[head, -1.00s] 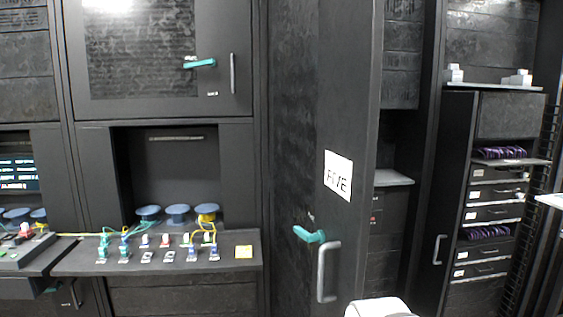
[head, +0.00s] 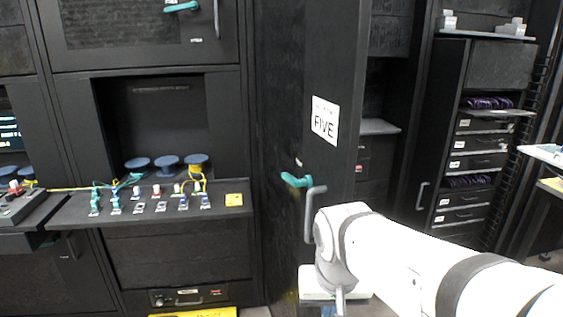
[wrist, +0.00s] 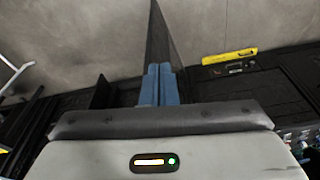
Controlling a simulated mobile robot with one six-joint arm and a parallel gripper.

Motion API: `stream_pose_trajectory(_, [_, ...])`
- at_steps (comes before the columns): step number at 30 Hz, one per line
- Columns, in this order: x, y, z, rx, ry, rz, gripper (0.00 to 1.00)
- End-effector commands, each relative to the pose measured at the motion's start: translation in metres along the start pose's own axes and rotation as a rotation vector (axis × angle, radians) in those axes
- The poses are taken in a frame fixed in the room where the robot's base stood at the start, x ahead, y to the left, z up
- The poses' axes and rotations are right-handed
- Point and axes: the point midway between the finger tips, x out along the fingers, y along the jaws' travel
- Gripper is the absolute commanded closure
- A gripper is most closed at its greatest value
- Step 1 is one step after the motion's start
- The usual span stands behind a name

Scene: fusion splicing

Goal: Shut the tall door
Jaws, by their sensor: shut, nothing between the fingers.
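The tall door (head: 335,60) is a dark panel with a white FIVE label (head: 324,120). It stands open, swung out from the cabinet, and the shelf space shows to its right. A teal lever (head: 296,180) and a grey pull handle (head: 312,212) are on it. My gripper is low beside the door in the head view, its fingers largely cut off by the bottom edge. In the wrist view my gripper (wrist: 158,70) has its blue fingers together, empty. A dark wedge (wrist: 156,35) rises beyond the fingertips, seemingly the door; contact cannot be told.
A bench ledge (head: 75,212) with spools and small parts juts out at left. A rack with drawers (head: 478,163) stands at right. A yellow bar (wrist: 229,57) lies by the cabinet base in the wrist view. Bare floor (wrist: 90,40) shows around the gripper.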

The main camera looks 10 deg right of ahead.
Motion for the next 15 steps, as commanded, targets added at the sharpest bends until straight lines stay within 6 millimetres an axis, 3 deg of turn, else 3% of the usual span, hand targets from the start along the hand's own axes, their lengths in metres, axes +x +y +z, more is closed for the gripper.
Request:
stream_pose_trajectory(6, [-0.058, -0.018, -0.066, 0.372, -0.024, 0.115, 1.0])
stream_pose_trajectory(15, [-0.124, -0.05, -0.14, 0.929, 0.07, 0.287, 1.0])
